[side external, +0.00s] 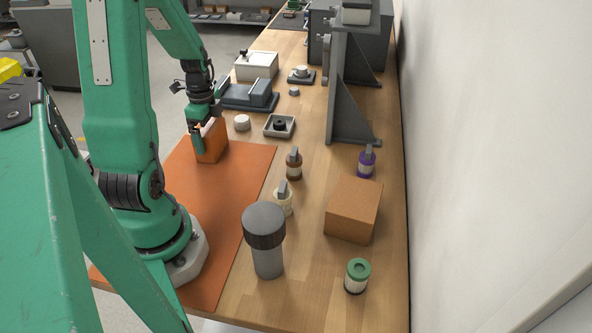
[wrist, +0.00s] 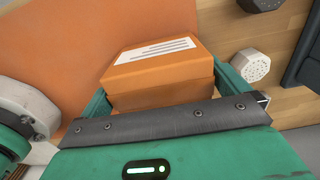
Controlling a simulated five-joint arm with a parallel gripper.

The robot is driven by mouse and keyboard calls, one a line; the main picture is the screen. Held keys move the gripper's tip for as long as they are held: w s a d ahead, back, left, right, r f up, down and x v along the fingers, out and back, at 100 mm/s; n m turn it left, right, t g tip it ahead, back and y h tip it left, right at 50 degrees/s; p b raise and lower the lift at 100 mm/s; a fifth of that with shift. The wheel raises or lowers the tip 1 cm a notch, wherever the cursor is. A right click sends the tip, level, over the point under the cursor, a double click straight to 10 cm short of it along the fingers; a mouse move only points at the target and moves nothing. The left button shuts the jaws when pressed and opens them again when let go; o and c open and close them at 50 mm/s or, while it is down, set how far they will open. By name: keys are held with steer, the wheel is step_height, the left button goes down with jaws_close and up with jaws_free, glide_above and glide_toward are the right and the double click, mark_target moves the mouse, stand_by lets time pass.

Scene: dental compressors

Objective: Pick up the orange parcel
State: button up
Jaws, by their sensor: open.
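The orange parcel (side external: 212,143) stands at the far end of the orange mat (side external: 225,235) in the side external view. In the wrist view the parcel (wrist: 165,72) has a white label with dark lines on its upper face. My gripper (side external: 198,140) is down at the parcel and open. In the wrist view its two green fingers (wrist: 160,95) lie on either side of the parcel, with the parcel between them. Whether the fingers touch its sides I cannot tell. The lower part of the parcel is hidden by the gripper in the wrist view.
A white round puck (side external: 242,122) and a grey tray (side external: 279,126) with a black part sit near the parcel. Small bottles, a grey cylinder (side external: 267,255) and a brown box (side external: 353,210) stand nearer the camera. A dark upright bracket (side external: 341,100) stands at the right. The mat's middle is clear.

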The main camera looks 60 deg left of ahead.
mark_target(209, 126)
steer(key=shift+f, duration=0.5)
steer(key=c, duration=0.8)
steer(key=shift+r, duration=0.15)
steer(key=shift+r, duration=0.75)
steer(key=r, duration=0.2)
steer(key=shift+w+d+r, duration=0.15)
steer(key=shift+d+r, duration=0.2)
steer(key=shift+r, duration=0.05)
steer(key=w+d+r, duration=0.1)
steer(key=d+r, duration=0.1)
steer(key=d, duration=0.1)
steer(key=w+d+r, duration=0.1)
steer(key=d+r, duration=0.1)
steer(key=d, duration=0.2)
steer(key=w+d+r, duration=0.1)
steer(key=d+r, duration=0.1)
steer(key=d, duration=0.1)
steer(key=shift+w+d+r, duration=0.2)
steer(key=shift+w+r, duration=0.05)
steer(key=shift+w, duration=0.1)
